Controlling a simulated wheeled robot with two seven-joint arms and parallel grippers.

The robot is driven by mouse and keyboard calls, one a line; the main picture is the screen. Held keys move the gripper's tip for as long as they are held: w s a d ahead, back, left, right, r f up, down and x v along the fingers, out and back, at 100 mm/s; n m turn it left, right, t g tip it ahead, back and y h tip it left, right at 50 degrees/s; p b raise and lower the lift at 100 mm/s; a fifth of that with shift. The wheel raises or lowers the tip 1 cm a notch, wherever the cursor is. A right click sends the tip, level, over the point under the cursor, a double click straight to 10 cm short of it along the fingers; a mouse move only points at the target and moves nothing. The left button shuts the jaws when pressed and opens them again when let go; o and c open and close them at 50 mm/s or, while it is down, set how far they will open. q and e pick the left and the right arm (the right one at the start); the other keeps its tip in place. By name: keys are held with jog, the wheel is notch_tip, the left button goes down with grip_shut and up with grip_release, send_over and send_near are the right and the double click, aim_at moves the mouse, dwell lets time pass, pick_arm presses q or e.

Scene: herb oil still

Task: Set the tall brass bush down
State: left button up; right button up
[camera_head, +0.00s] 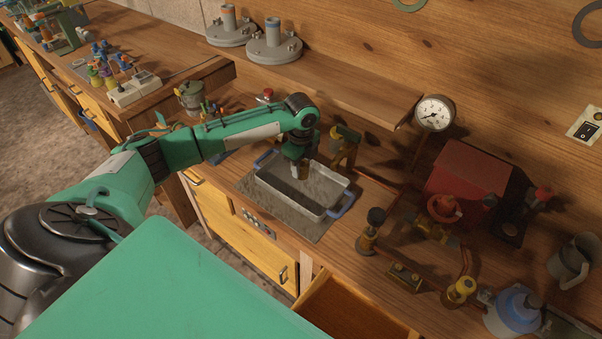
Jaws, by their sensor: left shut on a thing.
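My left arm reaches in from the left, and its gripper (300,164) points down over the metal tray with blue handles (328,204). The gripper is shut on a small, dull brass-coloured piece, the tall brass bush (301,172). The bush looks upright above or inside the tray; I cannot tell whether its lower end touches the tray floor. The fingers hide part of it. My right gripper is not in view.
The tray sits on a grey mat (312,232) on the wooden bench. A dark-knobbed brass valve (371,230) stands to its right, a yellow bracket (345,146) behind it. A pressure gauge (434,112) and red box (470,172) are farther right. A drawer (345,315) is open in front.

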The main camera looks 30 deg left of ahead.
aim_at(301, 175)
pick_arm(q)
jog(key=shift+f+p, duration=0.3)
jog(key=shift+f, duration=1.95)
jog(key=o, duration=1)
jog(key=shift+f, duration=0.1)
notch_tip(301, 175, up, 12)
jog(key=shift+r+b, duration=0.2)
jog(key=shift+b, duration=1)
jog(key=shift+f, duration=0.1)
